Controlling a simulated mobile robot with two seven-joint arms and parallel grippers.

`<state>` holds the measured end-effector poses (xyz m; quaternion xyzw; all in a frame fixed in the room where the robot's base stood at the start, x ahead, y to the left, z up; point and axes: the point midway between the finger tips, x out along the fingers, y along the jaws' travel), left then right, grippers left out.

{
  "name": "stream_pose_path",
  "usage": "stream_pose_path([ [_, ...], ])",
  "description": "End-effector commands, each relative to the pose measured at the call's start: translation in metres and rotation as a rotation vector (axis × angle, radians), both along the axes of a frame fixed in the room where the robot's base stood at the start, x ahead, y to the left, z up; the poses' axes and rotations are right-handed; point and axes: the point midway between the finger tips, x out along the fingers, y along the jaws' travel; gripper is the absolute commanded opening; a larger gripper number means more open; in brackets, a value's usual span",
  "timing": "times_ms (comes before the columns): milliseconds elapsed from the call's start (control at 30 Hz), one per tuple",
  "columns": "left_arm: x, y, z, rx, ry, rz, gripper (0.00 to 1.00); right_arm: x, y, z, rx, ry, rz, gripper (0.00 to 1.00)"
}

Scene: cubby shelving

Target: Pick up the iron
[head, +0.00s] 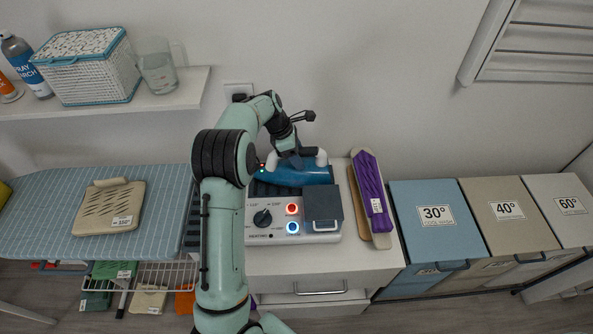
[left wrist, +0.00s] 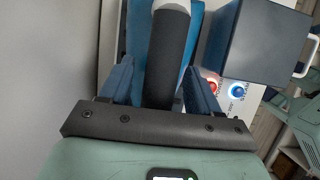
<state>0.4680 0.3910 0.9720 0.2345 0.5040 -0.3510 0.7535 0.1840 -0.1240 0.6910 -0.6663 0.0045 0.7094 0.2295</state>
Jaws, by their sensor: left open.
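The blue iron (head: 302,175) sits on a white station with a dial and lit red and blue buttons. Its white-ended handle with a dark grip is on its wall side. My left gripper (head: 291,152) is over the handle, partly hidden by my own arm in the head view. In the left wrist view, the dark handle grip (left wrist: 166,62) lies between my two open blue fingers (left wrist: 162,88), with the blue body behind it. A gap shows beside the handle; whether a finger touches it, I cannot tell. My right gripper is not in view.
The station (head: 325,238) stands on a white cabinet (head: 275,262). A purple folded item (head: 372,190) lies to its right, then labelled laundry bins (head: 433,225). An ironing board (head: 150,225) with a beige perforated plate (head: 108,208) is left. A shelf (head: 180,98) holds a basket and bottles.

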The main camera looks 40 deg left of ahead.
Motion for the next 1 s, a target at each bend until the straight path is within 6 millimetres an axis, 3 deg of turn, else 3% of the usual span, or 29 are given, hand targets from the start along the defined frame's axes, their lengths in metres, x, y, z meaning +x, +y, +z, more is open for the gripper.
stream_pose_path([
  [133, 0.0032, -0.0034, -0.0100, -0.001, -0.001, 0.000, 0.62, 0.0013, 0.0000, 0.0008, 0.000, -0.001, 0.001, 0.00],
  [800, 0.0030, -0.0033, -0.0144, -0.001, 0.000, 0.001, 0.62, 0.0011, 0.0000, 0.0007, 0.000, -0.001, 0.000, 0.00],
  [833, 0.0031, -0.0032, -0.0145, 0.000, -0.001, 0.001, 0.59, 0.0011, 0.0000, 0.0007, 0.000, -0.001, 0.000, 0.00],
  [867, 0.0031, -0.0032, -0.0143, 0.000, -0.001, 0.001, 0.49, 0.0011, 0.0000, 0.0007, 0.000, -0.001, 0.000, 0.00],
  [1000, 0.0030, -0.0032, -0.0145, -0.001, 0.000, 0.001, 0.04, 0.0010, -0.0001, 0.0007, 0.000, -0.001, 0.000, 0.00],
])
